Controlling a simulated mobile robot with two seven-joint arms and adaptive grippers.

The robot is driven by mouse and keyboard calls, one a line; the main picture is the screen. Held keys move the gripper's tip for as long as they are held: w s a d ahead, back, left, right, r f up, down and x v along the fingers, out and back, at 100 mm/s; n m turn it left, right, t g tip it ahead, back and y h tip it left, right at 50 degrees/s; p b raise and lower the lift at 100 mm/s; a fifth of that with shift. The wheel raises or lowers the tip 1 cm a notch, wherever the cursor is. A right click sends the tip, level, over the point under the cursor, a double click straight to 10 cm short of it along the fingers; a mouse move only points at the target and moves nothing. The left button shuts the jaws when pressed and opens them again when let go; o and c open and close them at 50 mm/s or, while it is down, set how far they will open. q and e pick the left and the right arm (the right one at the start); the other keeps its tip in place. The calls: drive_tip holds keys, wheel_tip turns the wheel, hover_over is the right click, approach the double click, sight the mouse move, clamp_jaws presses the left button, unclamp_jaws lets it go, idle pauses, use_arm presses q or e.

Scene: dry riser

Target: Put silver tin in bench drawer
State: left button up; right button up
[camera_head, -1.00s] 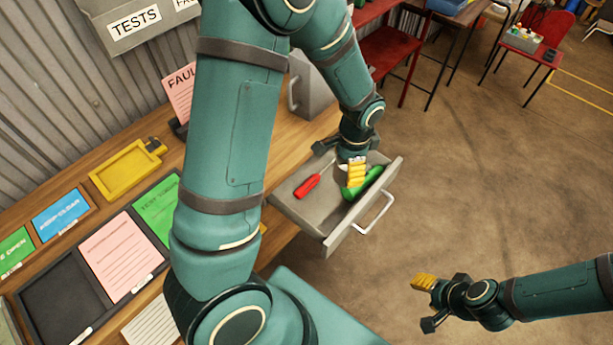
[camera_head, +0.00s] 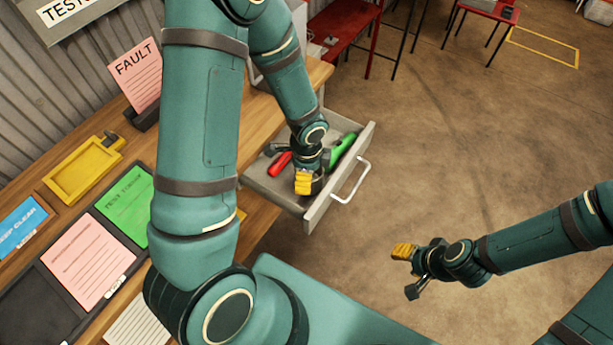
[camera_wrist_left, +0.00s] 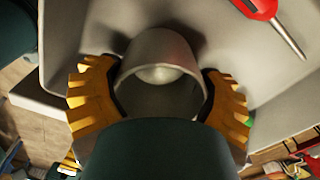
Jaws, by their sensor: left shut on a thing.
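The silver tin (camera_wrist_left: 160,62) is a grey, open-topped cylinder between the yellow fingers of my left gripper (camera_wrist_left: 158,100) in the left wrist view. My left gripper is shut on it, inside or just over the open bench drawer (camera_head: 318,215). In the head view my left gripper (camera_head: 308,184) is over the drawer's near part, and the tin is hidden there. I cannot tell whether the tin touches the drawer floor.
A red-handled screwdriver (camera_head: 280,163) and a green object (camera_head: 343,150) lie in the drawer. The drawer's handle (camera_head: 352,183) faces the open floor. A yellow tray (camera_head: 83,170), a FAULT card (camera_head: 138,72) and coloured sheets are on the wooden bench.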

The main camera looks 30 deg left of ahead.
use_arm(q)
drive_tip(key=shift+f, duration=0.7)
drive_tip(key=shift+f, duration=0.1)
drive_tip(key=o, duration=1.1)
drive_tip(key=shift+c, duration=0.2)
drive_tip(key=shift+r, duration=0.2)
wheel_tip(320, 180, up, 12)
drive_tip(key=p, duration=0.3)
drive_tip(key=shift+f, duration=0.1)
